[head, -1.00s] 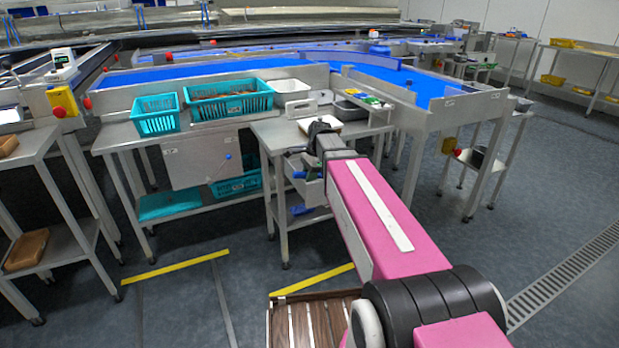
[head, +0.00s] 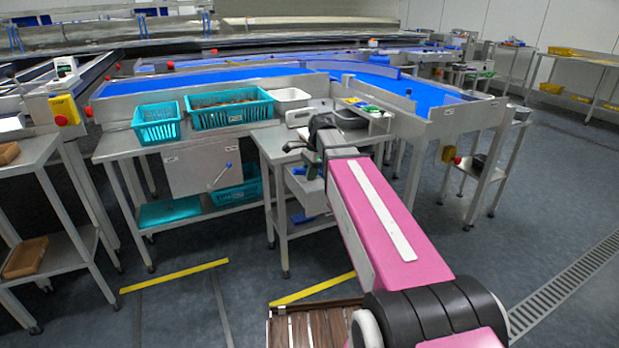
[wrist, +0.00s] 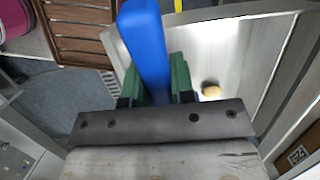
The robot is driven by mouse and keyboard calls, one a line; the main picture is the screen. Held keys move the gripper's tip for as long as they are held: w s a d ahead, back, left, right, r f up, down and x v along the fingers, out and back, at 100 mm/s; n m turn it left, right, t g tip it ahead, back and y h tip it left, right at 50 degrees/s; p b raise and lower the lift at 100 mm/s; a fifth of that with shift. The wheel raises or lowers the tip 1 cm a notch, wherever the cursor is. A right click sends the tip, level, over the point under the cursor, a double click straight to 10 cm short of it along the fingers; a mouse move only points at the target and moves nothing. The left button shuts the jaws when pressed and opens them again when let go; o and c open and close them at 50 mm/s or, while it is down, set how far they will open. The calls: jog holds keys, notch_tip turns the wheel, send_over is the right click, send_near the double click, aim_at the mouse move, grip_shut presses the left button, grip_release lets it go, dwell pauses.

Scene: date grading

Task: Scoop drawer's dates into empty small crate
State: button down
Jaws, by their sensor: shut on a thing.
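My gripper (wrist: 155,85) has its green fingers shut on a blue handle (wrist: 147,40), likely the scoop's; its far end runs out of the wrist view. Beside it is the bare metal inside of the drawer (wrist: 205,45), with one brown date (wrist: 211,90) on its floor.
A larger teal crate (head: 230,117) filled with brown contents stands right of the small one. A white tub (head: 290,97) and a grey tub (head: 349,117) stand further right. Blue conveyor belts (head: 220,77) run behind. A slatted brown platform (wrist: 85,35) shows at the wrist view's upper left.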

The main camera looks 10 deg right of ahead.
jog(key=shift+s+a+v, duration=0.1)
jog(key=shift+a+v, duration=0.15)
jog(key=shift+v, duration=1)
jog(key=shift+s+a+v, duration=0.1)
jog(key=shift+a+v, duration=0.15)
jog(key=shift+v, duration=0.95)
jog(key=shift+s+a+v, duration=0.1)
jog(key=shift+a+v, duration=0.15)
jog(key=shift+v, duration=1)
jog(key=shift+r, duration=0.2)
jog(key=shift+w, duration=0.1)
